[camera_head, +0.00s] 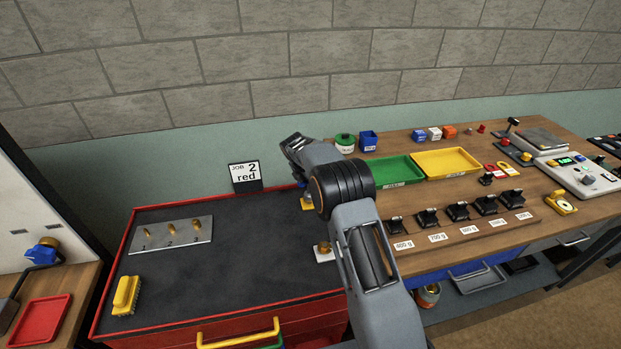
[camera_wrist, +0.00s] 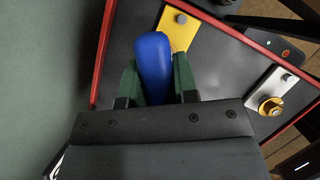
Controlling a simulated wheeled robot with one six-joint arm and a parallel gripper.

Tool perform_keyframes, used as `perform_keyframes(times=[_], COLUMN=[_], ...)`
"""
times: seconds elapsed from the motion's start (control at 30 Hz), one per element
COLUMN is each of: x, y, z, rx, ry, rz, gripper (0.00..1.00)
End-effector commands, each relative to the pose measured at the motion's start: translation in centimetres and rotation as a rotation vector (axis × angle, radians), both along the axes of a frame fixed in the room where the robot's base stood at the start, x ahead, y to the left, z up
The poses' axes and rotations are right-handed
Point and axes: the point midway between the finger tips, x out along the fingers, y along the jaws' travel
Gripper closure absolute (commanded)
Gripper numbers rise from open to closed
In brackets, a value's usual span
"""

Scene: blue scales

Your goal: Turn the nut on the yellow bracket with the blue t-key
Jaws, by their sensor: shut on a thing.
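The blue t-key (camera_wrist: 153,62) is held between the green fingers of my gripper (camera_wrist: 156,78), which is shut on its handle. The yellow bracket (camera_wrist: 179,32), with a grey bolt head on its plate, lies just beyond the key in the wrist view. The key hides the near part of the bracket, so I cannot see the nut or tell whether the key touches it. In the head view a bit of the yellow bracket (camera_head: 308,206) shows beside my arm, which covers much of that area.
A white bracket (camera_wrist: 256,88) with a brass nut stands to the right on the dark top. A grey plate (camera_head: 170,236) with brass pieces and a yellow brush (camera_head: 126,295) lie on the cabinet's left. A "JOB 2 red" sign (camera_head: 245,175) stands at its back edge.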

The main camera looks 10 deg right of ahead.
Motion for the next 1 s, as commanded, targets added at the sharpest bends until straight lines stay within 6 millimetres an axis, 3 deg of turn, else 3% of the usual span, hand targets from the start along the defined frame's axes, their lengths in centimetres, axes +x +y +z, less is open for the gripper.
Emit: perform_keyframes(times=[1.0], x=[-0.17], y=[-0.05], z=[0.13], rx=[0.0], ry=[0.0], rz=[-0.245], gripper=[1.0])
